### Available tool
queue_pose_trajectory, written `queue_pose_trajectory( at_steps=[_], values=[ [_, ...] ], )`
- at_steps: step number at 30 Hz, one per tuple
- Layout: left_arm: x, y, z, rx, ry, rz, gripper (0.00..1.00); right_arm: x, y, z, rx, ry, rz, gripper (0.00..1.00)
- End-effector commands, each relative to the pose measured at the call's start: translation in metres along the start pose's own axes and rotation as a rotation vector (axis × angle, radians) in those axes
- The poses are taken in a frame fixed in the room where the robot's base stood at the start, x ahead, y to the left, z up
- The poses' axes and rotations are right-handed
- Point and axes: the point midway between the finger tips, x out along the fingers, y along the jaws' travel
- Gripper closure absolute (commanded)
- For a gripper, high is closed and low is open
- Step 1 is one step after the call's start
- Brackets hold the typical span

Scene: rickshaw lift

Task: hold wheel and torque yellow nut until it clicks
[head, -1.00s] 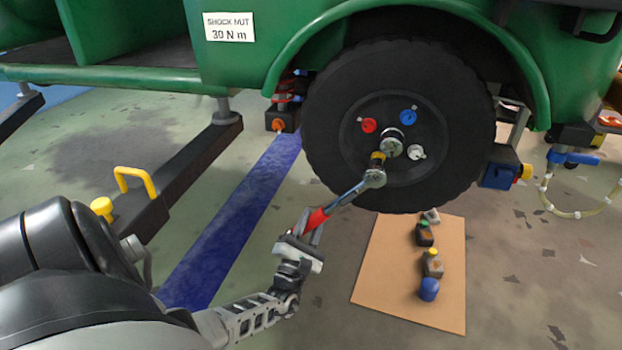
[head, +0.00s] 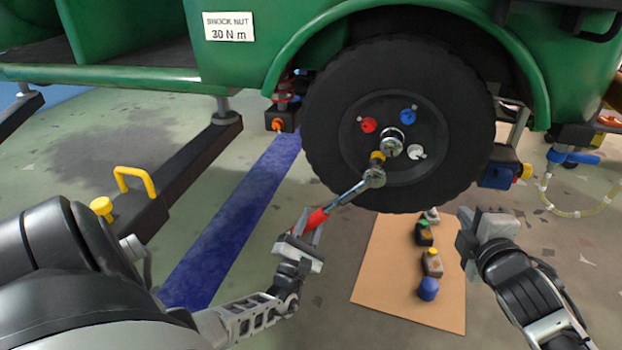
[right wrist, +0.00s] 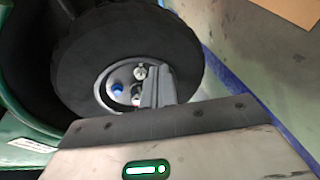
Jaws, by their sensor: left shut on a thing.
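The black wheel (head: 325,120) sits under the green body, with red, blue and white nuts on its hub. My left gripper (head: 303,238) is shut on the red handle of the torque wrench (head: 346,194), which slants up to the yellow nut. My right gripper (head: 466,232) is raised right of and below the wheel, apart from it. In the right wrist view its fingers (right wrist: 157,86) look together and empty, with the wheel (right wrist: 85,45) beyond them.
A cardboard sheet (head: 385,275) with several small capped blocks lies below the wheel. A sign (head: 229,27) reads "SHOCK NUT 30 N m". A dark beam with a yellow handle (head: 136,174) stands at the left. A yellowish hose (head: 570,213) hangs at the right.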

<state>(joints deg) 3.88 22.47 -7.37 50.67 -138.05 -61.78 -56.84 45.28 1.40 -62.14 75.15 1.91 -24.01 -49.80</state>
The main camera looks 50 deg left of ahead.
Motion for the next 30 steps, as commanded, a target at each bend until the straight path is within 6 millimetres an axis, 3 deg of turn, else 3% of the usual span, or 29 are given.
queue_pose_trajectory(
  at_steps=[18, 30],
  values=[
    [0.002, 0.001, 0.001, -0.002, -0.004, 0.005, 1.00, 0.065, 0.013, 0.013, -0.032, -0.002, -0.007, 1.00],
    [0.002, 0.001, 0.001, -0.002, -0.004, 0.005, 1.00, 0.080, 0.015, 0.018, -0.029, -0.002, -0.006, 1.00]
  ],
)
